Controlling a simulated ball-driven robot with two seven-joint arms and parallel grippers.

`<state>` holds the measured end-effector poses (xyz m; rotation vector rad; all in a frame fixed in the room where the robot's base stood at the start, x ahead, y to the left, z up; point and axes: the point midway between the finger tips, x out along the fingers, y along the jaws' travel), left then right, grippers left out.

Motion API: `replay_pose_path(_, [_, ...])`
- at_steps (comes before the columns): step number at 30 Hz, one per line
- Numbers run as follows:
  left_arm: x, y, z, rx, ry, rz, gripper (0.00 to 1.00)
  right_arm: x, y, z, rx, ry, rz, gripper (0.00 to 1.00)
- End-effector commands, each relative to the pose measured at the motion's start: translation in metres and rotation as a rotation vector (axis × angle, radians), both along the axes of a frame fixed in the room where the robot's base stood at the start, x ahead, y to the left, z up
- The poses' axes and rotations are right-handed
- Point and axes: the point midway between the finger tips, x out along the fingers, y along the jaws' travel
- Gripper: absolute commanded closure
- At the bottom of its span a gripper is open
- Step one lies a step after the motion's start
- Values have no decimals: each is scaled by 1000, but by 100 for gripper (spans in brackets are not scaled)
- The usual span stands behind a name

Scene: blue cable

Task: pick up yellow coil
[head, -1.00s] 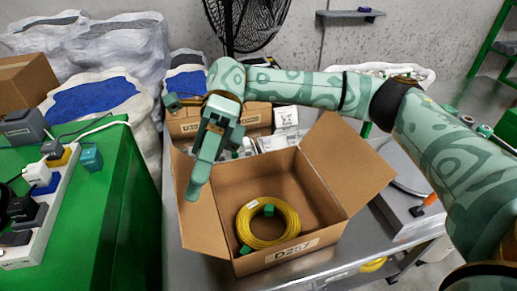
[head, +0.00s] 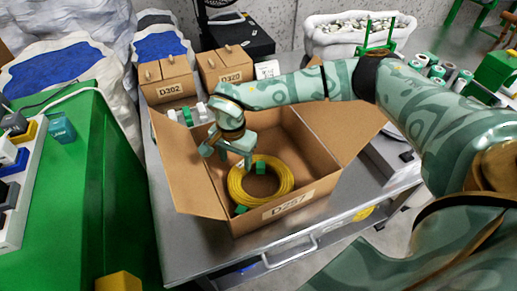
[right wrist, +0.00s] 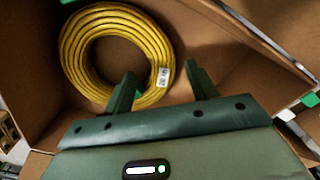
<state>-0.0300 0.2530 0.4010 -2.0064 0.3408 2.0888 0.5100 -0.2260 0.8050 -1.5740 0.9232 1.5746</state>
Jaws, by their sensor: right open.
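The yellow coil (head: 281,190) lies in the open cardboard box (head: 297,213) labelled D257, with green ties on it. In the right wrist view the coil (right wrist: 76,58) fills the upper left and carries a white tag. My right gripper (head: 228,163) is open and empty, inside the box above the coil's back left side. In the right wrist view its two fingers (right wrist: 163,80) point toward the coil's near right edge; the left finger overlaps the coil in the picture and the right finger is beside it. I cannot tell if they touch. My left gripper is not in view.
The box stands on a grey metal table (head: 180,259) with its flaps spread. Small boxes labelled D302 (head: 167,84) and D320 (head: 226,66) stand behind. A green bench (head: 90,190) with a power strip is at left. A white bin (head: 352,35) stands at the back.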

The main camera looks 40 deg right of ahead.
Motion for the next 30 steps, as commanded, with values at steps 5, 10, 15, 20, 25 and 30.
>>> replay_pose_path(5, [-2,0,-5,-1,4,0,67,0,0,-14,0,1,-2,42])
replay_pose_path(10, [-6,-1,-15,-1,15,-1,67,1,-2,-35,1,5,-3,42])
replay_pose_path(15, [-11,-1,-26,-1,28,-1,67,2,-4,-63,1,5,-3,42])
replay_pose_path(20, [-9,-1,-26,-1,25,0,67,2,-4,-64,1,0,-4,42])
replay_pose_path(25, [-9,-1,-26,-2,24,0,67,2,-4,-63,1,0,-4,65])
replay_pose_path(30, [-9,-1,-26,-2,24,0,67,2,-4,-63,1,0,-4,100])
